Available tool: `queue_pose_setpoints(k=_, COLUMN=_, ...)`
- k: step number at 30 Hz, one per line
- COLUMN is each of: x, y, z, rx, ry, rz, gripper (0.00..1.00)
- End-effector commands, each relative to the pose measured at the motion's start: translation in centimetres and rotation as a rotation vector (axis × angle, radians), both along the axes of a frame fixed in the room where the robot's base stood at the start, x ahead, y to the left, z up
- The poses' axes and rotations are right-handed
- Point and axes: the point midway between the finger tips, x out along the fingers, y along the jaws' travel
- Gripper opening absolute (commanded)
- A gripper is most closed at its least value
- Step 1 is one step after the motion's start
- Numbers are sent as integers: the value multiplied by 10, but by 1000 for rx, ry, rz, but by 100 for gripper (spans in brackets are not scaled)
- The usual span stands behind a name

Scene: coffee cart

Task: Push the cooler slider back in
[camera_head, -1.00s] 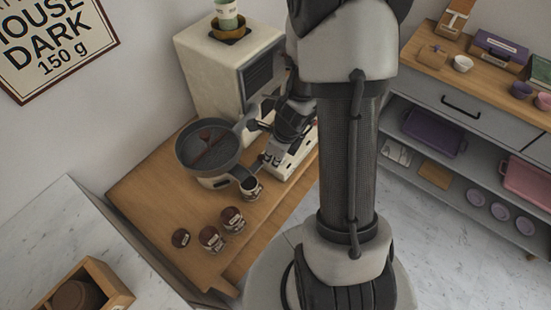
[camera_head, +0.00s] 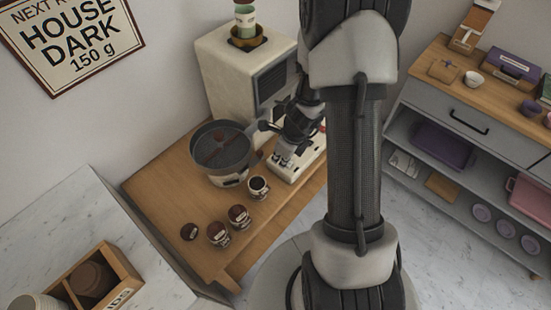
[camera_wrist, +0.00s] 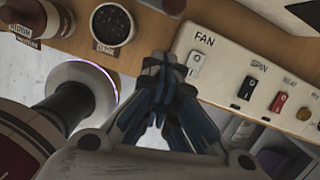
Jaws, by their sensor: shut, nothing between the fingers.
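The cooler (camera_head: 207,170), a round dark pan with a stirring arm, sits in front of the cream roaster (camera_head: 225,75). I cannot make out its slider or how far out it is. My gripper (camera_head: 281,158) points down at the cream switch panel (camera_head: 306,165), right of the cooler. In the wrist view my gripper (camera_wrist: 165,60) is shut and empty, its fingertips beside the FAN switch (camera_wrist: 195,62) at the panel's left edge. I cannot tell whether they touch it.
A cup of dark beans (camera_head: 258,187) stands in front of the cooler; it also shows in the wrist view (camera_wrist: 112,25). Several brown-lidded jars (camera_head: 218,234) stand nearer the wooden table's front edge. A shelf unit (camera_head: 470,120) is at the right.

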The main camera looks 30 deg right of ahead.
Motion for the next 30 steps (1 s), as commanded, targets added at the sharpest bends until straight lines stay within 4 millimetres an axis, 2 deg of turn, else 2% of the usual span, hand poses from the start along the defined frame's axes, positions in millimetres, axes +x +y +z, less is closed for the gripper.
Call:
queue_pose_setpoints(k=1, x=-2, y=-3, z=15, rx=-1, ry=-2, rz=-1, gripper=0)
queue_pose_setpoints(k=3, x=-5, y=-4, z=33, rx=-2, ry=-2, rz=-1, gripper=0)
queue_pose_setpoints(k=9, x=-14, y=-9, z=72, rx=0, ry=-1, rz=-1, gripper=0)
queue_pose_setpoints(k=12, x=-17, y=-10, z=85, rx=-1, ry=0, rz=0, gripper=0)
queue_pose_setpoints(k=18, x=-21, y=-12, z=97, rx=0, ry=0, rz=0, gripper=0)
queue_pose_setpoints(k=30, x=-21, y=-12, z=97, rx=0, ry=1, rz=0, gripper=0)
